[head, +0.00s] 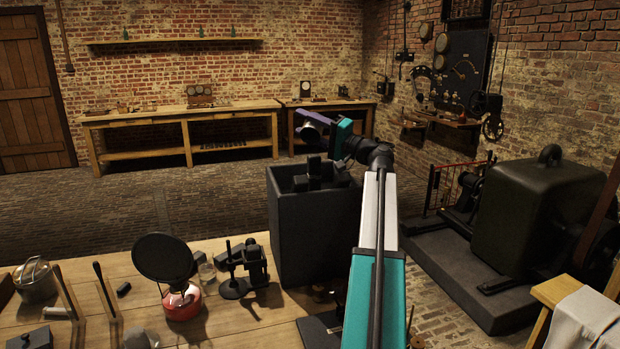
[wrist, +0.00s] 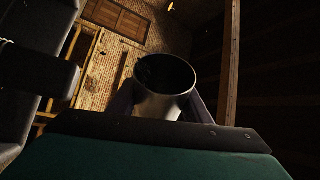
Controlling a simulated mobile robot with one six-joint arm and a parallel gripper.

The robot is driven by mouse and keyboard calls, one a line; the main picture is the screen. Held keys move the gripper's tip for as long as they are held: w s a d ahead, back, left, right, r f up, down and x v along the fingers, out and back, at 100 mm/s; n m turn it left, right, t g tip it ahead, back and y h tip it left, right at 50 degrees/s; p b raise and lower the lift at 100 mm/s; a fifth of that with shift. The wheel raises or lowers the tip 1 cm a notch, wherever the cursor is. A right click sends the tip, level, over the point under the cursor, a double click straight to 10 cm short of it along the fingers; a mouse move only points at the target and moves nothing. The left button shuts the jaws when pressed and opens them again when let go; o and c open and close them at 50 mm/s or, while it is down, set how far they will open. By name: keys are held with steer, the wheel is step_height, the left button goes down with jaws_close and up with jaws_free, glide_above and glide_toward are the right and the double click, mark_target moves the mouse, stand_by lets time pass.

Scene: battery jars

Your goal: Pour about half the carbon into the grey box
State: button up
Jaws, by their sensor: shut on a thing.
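My gripper (head: 318,124) is shut on a metal cup (head: 310,134) above the tall grey box (head: 308,240). In the wrist view the cup (wrist: 160,106) sits between my two fingers, its round mouth dark inside. I cannot make out how much carbon is in it. The room appears rolled on its side in the wrist view, so the cup seems tipped well over. The grey box is open at the top, with dark upright blocks (head: 314,170) standing in it. No falling grains can be made out.
A large dark machine (head: 535,215) stands at the right. Workbenches line the back wall.

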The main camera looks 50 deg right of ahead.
mark_target(311, 133)
steer(key=shift+s+a+r+n+y+b, duration=0.15)
steer(key=shift+r+n+y+b, duration=0.35)
steer(key=shift+b, duration=0.5)
steer(key=shift+r+p, duration=0.15)
steer(key=shift+p, duration=0.2)
steer(key=shift+h+p, duration=0.3)
steer(key=shift+p, duration=0.25)
steer(key=m+p, duration=0.1)
steer(key=f+p, duration=0.1)
steer(key=f+m+p, duration=0.1)
steer(key=p, duration=0.1)
steer(key=shift+w+d+f+m+h, duration=0.15)
steer(key=shift+w+d+m+h, duration=0.15)
steer(key=shift+d+h, duration=0.1)
steer(key=shift+w+d+f+m+g+p, duration=0.1)
steer(key=shift+d+f+m+g+p, duration=0.15)
steer(key=shift+m+p, duration=0.7)
steer(key=shift+f+n+p, duration=0.25)
steer(key=shift+p, duration=0.05)
steer(key=shift+w+d+m+g+h+p, duration=0.1)
steer(key=shift+m+g+h+p, duration=0.25)
steer(key=shift+p, duration=0.95)
steer(key=m+p, duration=0.1)
steer(key=p, duration=0.3)
steer(key=shift+w+d+f+m+h, duration=0.1)
steer(key=shift+d+f+m+h, duration=0.15)
steer(key=shift+f+m, duration=0.1)
